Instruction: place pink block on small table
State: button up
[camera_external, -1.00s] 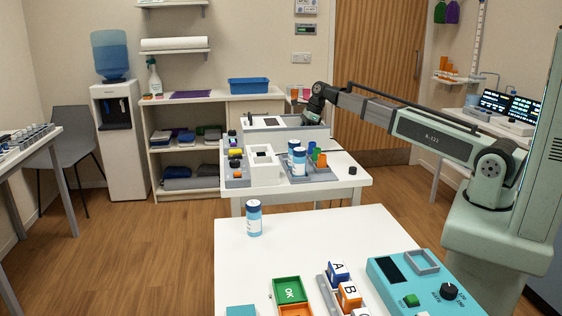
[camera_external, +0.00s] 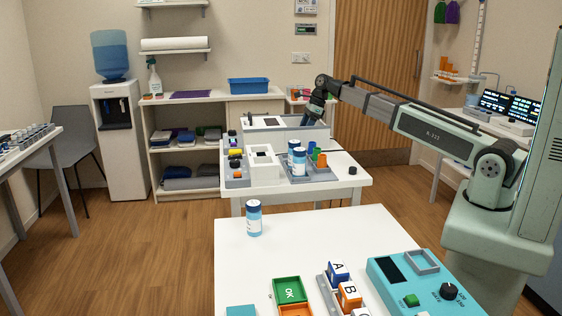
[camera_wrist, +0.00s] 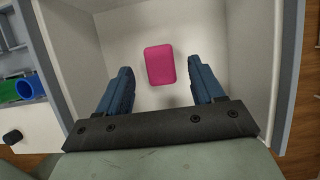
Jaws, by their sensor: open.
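The pink block (camera_wrist: 160,65) lies on the floor of a white open box (camera_wrist: 240,30) in the wrist view. My gripper (camera_wrist: 159,84) is open above it, one blue finger to the lower left of the block and one to the lower right. It holds nothing. In the external view my gripper (camera_external: 305,119) points down at the white box (camera_external: 262,133) at the back of the middle white table (camera_external: 345,183). The pink block is hidden there by the box. Which table is the small one I cannot tell.
Blue-capped bottles (camera_external: 299,160), colored cylinders and grey trays stand in front of the box. The near white table (camera_external: 320,240) holds another bottle (camera_external: 254,218), lettered blocks (camera_external: 349,294) and a teal device (camera_external: 400,275). Its middle is clear.

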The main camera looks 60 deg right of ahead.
jog(key=v, duration=0.9)
